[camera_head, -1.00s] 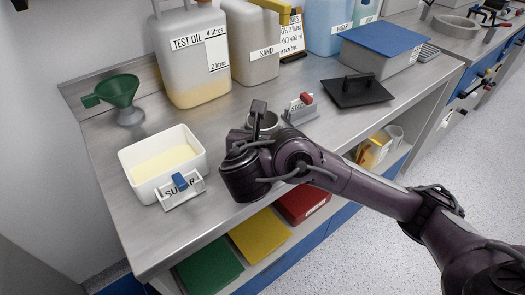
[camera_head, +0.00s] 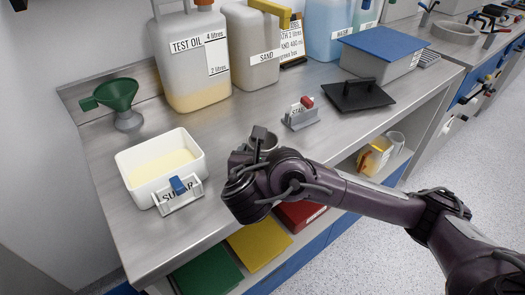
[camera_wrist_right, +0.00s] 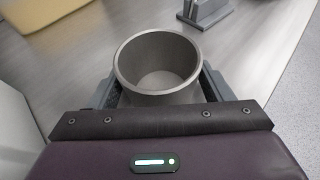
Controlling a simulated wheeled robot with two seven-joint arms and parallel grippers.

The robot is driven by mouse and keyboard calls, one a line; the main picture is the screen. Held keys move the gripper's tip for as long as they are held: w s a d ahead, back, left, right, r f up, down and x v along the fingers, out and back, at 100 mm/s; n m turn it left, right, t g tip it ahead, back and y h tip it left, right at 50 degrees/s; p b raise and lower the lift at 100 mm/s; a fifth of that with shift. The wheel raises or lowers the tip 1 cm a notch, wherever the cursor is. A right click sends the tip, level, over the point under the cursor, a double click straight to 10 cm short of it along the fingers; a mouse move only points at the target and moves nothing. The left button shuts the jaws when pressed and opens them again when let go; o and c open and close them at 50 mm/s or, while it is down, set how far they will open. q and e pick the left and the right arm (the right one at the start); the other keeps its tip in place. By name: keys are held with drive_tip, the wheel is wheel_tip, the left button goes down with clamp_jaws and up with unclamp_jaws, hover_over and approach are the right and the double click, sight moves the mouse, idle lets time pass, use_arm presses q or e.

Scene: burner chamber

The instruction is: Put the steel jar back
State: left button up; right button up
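The steel jar (camera_wrist_right: 157,64) is a grey open-topped cylinder, upright and empty inside as far as I see. In the wrist view it sits between the two fingers of my right gripper (camera_wrist_right: 158,90), which close on its sides. In the head view the jar (camera_head: 269,142) shows partly behind my right gripper (camera_head: 258,143), near the bench's front edge. The jar's base is hidden, so I cannot tell its height above the bench. My left gripper is not in view.
The steel bench (camera_head: 105,200) carries a white sugar tub (camera_head: 135,180), a green funnel (camera_head: 118,94), a small labelled holder (camera_head: 300,117), a black lid (camera_head: 357,96) and a test oil canister (camera_head: 188,65).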

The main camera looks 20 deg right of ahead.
drive_tip(key=shift+o, duration=0.4)
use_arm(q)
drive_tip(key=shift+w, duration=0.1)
use_arm(e)
drive_tip(key=shift+r, duration=0.25)
drive_tip(key=p+v, duration=0.1)
drive_tip(key=v, duration=0.3)
drive_tip(key=shift+s+a, duration=0.15)
drive_tip(key=shift+s, duration=0.05)
drive_tip(key=p+v, duration=0.2)
drive_tip(key=v, duration=0.1)
drive_tip(key=shift+r, duration=0.35)
drive_tip(key=p+v, duration=0.3)
drive_tip(key=p, duration=0.6)
drive_tip(key=shift+s+a+r, duration=0.15)
drive_tip(key=shift+s+a, duration=0.1)
drive_tip(key=shift+a, duration=0.05)
drive_tip(key=shift+s+p, duration=0.25)
drive_tip(key=shift+p, duration=0.55)
drive_tip(key=shift+s, duration=0.15)
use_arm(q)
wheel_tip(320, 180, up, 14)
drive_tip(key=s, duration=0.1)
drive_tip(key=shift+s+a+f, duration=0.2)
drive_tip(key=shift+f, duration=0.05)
